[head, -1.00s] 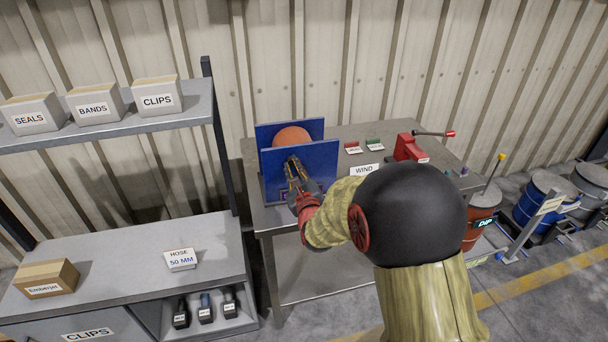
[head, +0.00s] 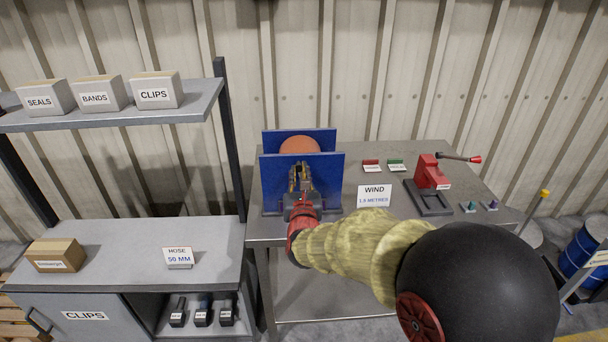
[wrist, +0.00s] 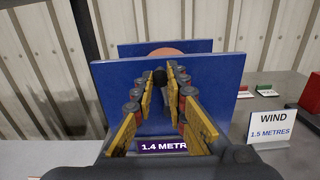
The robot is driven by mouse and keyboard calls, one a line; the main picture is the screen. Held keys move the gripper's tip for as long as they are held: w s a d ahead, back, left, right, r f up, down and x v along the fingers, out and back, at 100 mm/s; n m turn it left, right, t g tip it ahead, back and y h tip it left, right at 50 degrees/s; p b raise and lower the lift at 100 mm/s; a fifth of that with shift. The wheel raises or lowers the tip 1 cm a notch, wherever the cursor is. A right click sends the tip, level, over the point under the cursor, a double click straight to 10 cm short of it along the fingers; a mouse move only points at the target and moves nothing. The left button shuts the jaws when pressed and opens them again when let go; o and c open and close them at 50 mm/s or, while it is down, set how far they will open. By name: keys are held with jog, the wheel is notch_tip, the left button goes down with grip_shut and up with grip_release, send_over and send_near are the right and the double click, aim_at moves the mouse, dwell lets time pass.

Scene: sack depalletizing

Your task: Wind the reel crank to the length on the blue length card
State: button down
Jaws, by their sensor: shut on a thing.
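The reel (head: 327,180) stands on the grey bench, with two blue side plates and an orange drum (head: 299,145) between them. My gripper (head: 301,170) is at its front plate, shut on the dark crank knob (wrist: 160,77), which shows between the yellow finger pads in the wrist view. The rest of the crank is mostly hidden behind the fingers. A purple display (wrist: 163,147) low on the reel reads "1.4 METR", its end cut off by the gripper. The white length card (head: 374,196) stands right of the reel and reads "WIND 1.5 METRES", the length in blue.
A shelf unit (head: 120,262) at left carries a "HOSE 50 MM" card (head: 178,257) and boxes.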

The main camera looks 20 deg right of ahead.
jog(key=shift+r, duration=0.1)
jog(key=c, duration=1.8)
grip_release()
jog(key=shift+o, duration=0.2)
jog(key=v, duration=1.2)
